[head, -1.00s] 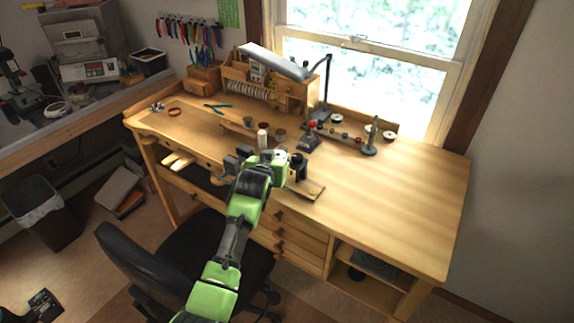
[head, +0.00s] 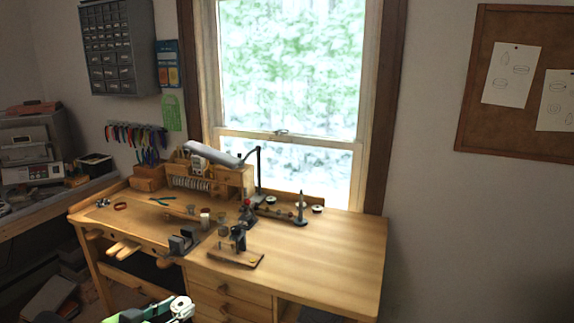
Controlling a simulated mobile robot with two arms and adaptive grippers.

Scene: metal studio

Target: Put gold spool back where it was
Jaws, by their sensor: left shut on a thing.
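My left gripper (head: 168,309) is at the bottom edge of the head view, low in front of the bench and partly cut off. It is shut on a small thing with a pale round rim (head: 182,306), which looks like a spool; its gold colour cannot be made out. Similar pale spools stand at the back of the bench: one by the lamp foot (head: 271,199) and one right of the grey cone stand (head: 317,209). Something pale also shows behind that stand. My right gripper is not in view.
The wooden bench (head: 335,248) is clear on its right side. A grey vise-like block (head: 183,242) and a small device on a wooden base (head: 236,257) stand near the front edge. A lamp (head: 213,153), an organiser (head: 232,178) and a dark cone stand (head: 300,212) are behind.

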